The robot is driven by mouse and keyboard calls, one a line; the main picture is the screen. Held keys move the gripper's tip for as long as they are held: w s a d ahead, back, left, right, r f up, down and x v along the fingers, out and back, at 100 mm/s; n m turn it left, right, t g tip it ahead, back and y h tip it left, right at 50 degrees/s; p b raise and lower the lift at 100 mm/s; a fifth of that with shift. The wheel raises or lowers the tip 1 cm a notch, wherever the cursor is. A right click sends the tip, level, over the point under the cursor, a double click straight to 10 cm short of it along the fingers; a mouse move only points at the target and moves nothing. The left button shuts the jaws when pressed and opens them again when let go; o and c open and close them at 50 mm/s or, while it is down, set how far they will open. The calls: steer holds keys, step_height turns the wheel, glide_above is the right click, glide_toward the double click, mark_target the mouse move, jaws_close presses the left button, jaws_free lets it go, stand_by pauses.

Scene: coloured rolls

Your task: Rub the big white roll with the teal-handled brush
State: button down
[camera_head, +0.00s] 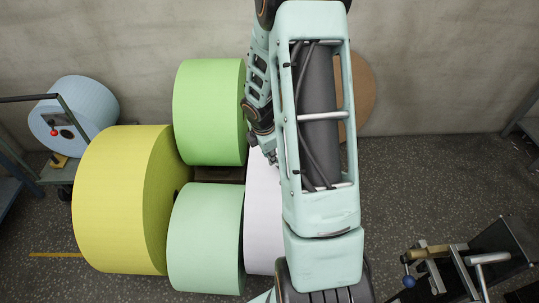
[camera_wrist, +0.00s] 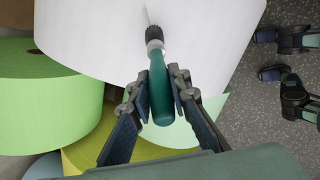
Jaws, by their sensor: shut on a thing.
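The big white roll (camera_wrist: 110,25) fills the top of the wrist view. In the head view a pale strip of the white roll (camera_head: 261,215) shows, the rest hidden behind my arm. My gripper (camera_wrist: 159,80) is shut on the teal-handled brush (camera_wrist: 160,98), one finger on each side of the handle. The brush's dark bristle end points up the picture, over the white roll's surface. A thin grey streak shows just beyond the bristles. I cannot tell whether the bristles touch the roll. My gripper is hidden in the head view.
Yellow (camera_head: 115,200), green (camera_head: 205,110) and mint (camera_head: 205,240) rolls stand left of the white roll. A light blue roll (camera_head: 90,100) is further left, and a brown disc (camera_head: 362,95) is behind my arm. A machine or stand (camera_head: 460,265) is at lower right. Open floor lies right of my arm.

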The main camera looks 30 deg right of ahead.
steer(key=shift+w+d+f+b, duration=0.1)
steer(key=shift+w+f+b, duration=0.1)
steer(key=shift+f+b, duration=0.3)
steer(key=shift+d, duration=0.15)
steer(key=s+d+p, duration=0.3)
steer(key=d+p, duration=0.1)
steer(key=d, duration=0.3)
steer(key=shift+s+r, duration=0.15)
steer(key=shift+s, duration=0.2)
stand_by(0.3)
steer(key=shift+a, duration=0.1)
steer(key=shift+w+a+b, duration=0.4)
steer(key=shift+w+a, duration=0.2)
steer(key=shift+a, duration=0.6)
steer(key=shift+w+a+b, duration=0.4)
steer(key=shift+w+a, duration=0.2)
steer(key=shift+a, duration=0.6)
steer(key=shift+w+a+b, duration=0.4)
steer(key=shift+w+a, duration=0.2)
steer(key=shift+a, duration=0.6)
